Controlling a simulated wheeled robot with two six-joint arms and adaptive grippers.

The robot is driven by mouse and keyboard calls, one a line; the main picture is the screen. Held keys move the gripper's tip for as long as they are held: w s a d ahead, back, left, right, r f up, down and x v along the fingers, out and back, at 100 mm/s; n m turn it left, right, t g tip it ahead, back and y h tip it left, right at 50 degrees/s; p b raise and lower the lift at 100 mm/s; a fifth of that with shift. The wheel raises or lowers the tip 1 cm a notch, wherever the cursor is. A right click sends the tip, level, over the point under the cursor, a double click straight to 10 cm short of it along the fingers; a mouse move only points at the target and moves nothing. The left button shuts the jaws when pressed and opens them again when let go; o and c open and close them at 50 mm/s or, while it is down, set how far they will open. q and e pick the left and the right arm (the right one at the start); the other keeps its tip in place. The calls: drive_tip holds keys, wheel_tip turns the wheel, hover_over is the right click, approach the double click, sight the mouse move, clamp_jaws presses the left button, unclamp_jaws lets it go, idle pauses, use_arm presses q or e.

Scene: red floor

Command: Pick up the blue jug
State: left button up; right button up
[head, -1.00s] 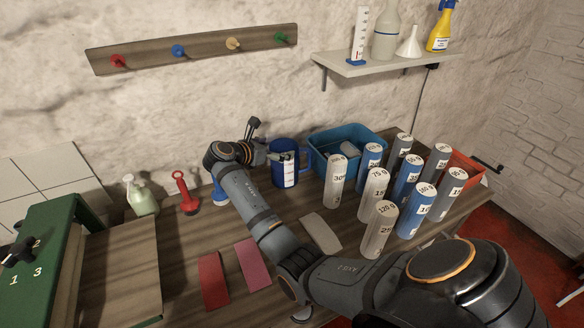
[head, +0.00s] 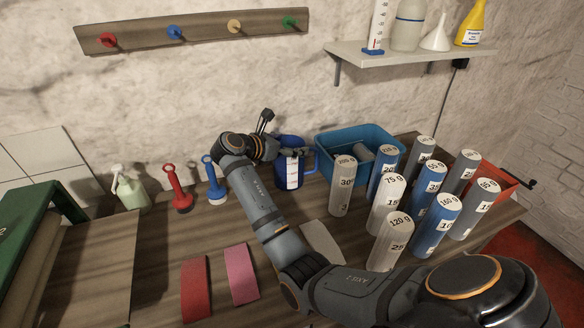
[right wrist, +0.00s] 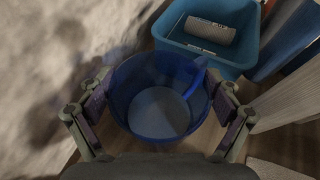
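The blue jug (head: 290,176) stands on the wooden bench against the wall, with a white measuring scale on its front and its handle on the right. My right gripper (head: 291,152) is at its rim. In the right wrist view I look down into the empty jug (right wrist: 158,108), its handle towards the upper right. The right gripper's fingers (right wrist: 160,108) are spread wide on both sides of the rim, close to the wall. I cannot tell whether the pads touch it. My left gripper is not in view.
A teal bin (head: 345,148) holding a grey cylinder stands right beside the jug. Several labelled cylinders (head: 390,205) crowd the right side. A blue-handled tool (head: 214,180), a red one (head: 178,190) and a spray bottle (head: 130,188) stand left. A shelf (head: 405,56) hangs above.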

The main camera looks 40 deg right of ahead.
drive_tip(key=shift+f, duration=0.1)
drive_tip(key=c, duration=0.7)
drive_tip(key=shift+c, duration=0.2)
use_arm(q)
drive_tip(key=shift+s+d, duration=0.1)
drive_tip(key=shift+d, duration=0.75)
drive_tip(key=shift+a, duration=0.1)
use_arm(e)
drive_tip(key=shift+r, duration=0.2)
